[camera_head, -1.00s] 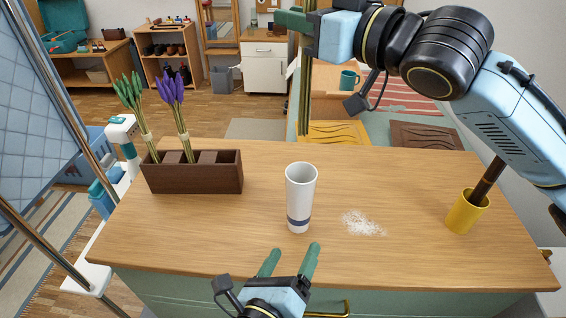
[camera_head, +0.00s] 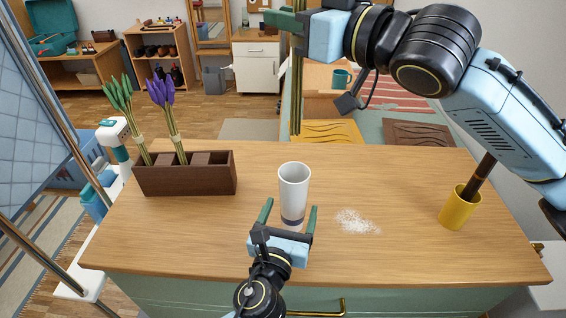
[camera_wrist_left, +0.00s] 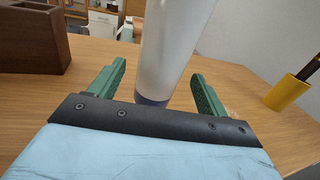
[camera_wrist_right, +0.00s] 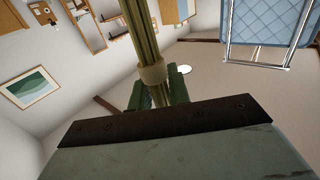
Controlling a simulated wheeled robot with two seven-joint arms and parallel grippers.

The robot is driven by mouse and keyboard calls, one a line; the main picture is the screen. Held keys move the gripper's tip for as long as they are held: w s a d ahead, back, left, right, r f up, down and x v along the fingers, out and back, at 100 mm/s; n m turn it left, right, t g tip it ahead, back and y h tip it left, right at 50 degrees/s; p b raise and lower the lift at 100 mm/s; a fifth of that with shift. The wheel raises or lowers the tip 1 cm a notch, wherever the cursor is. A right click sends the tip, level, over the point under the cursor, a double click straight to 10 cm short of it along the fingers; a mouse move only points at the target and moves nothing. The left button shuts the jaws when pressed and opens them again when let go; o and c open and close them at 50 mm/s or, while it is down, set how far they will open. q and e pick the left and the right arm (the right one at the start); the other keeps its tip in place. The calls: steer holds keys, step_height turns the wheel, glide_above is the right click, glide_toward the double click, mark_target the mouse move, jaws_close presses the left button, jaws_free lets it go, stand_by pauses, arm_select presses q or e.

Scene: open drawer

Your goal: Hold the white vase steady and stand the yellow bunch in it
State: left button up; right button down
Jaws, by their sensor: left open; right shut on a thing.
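The white vase (camera_head: 294,182) stands upright on the wooden counter, with a blue band near its base. My left gripper (camera_head: 291,208) is open in front of it, with one finger on each side of its lower part. In the left wrist view the vase (camera_wrist_left: 170,50) rises between the green fingers (camera_wrist_left: 158,75), with gaps on both sides. My right gripper (camera_head: 288,20) is high above the counter's back edge, shut on the bunch. The bunch's stems (camera_head: 296,95) hang down; a tan band (camera_wrist_right: 152,73) shows in the right wrist view. Its yellow heads are out of view.
A brown divided box (camera_head: 185,179) at the left holds a green bunch (camera_head: 120,95) and a purple bunch (camera_head: 162,92). White grains (camera_head: 357,221) lie right of the vase. A yellow cup (camera_head: 457,210) with a dark stick stands at the right.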

mark_target(290, 212)
arm_select(q)
steer(key=shift+x, duration=1.55)
steer(key=c, duration=1.3)
arm_select(e)
steer(key=shift+f, duration=6.5)
steer(key=c, duration=1.2)
jaws_free()
steer(key=shift+c, duration=0.2)
